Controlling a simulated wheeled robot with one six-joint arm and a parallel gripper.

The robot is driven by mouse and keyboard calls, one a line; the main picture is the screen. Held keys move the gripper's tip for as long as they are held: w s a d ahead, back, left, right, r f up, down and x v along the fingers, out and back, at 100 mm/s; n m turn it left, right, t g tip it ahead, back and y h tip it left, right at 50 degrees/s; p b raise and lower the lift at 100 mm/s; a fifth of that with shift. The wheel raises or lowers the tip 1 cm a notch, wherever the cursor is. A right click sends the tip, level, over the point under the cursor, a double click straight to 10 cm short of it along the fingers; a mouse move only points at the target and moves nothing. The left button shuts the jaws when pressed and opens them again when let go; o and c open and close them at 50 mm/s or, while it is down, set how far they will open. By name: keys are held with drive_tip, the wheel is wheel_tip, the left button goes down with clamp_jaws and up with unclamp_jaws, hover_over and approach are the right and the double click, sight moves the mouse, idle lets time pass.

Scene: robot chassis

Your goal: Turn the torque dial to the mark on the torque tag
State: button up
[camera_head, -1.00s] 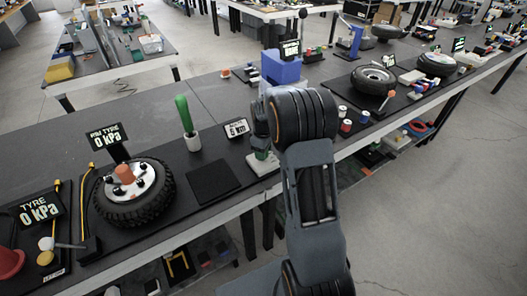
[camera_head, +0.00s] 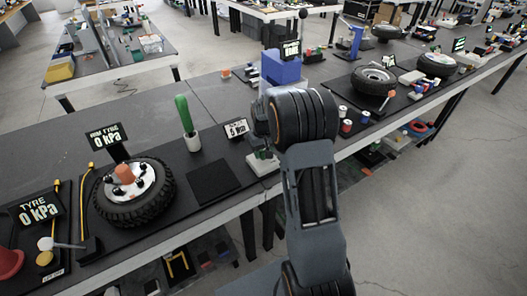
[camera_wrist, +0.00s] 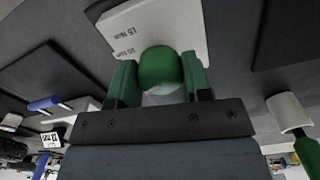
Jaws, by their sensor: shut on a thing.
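The torque dial is a round green knob (camera_wrist: 160,68) on a pale base plate (camera_wrist: 190,22) with small printed marks, seen from above in the wrist view. My gripper (camera_wrist: 160,78) has green fingers, one on each side of the knob, closed against it. In the head view the pale base (camera_head: 263,166) shows beside my arm, which hides most of the dial. The torque tag (camera_head: 236,128) is a small white card with a number and unit, left of the base; its digit is too small to read surely. The knob's pointer cannot be made out.
A flat black pad (camera_head: 213,181) lies nearer the bench edge. A tyre (camera_head: 134,205) lies further left. A blue box (camera_head: 281,70) stands behind my wrist.

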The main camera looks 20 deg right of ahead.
drive_tip(key=shift+m, duration=0.3)
idle(0.4)
drive_tip(key=o, duration=0.9)
wheel_tip(320, 180, up, 14)
drive_tip(key=shift+f, duration=0.1)
idle(0.4)
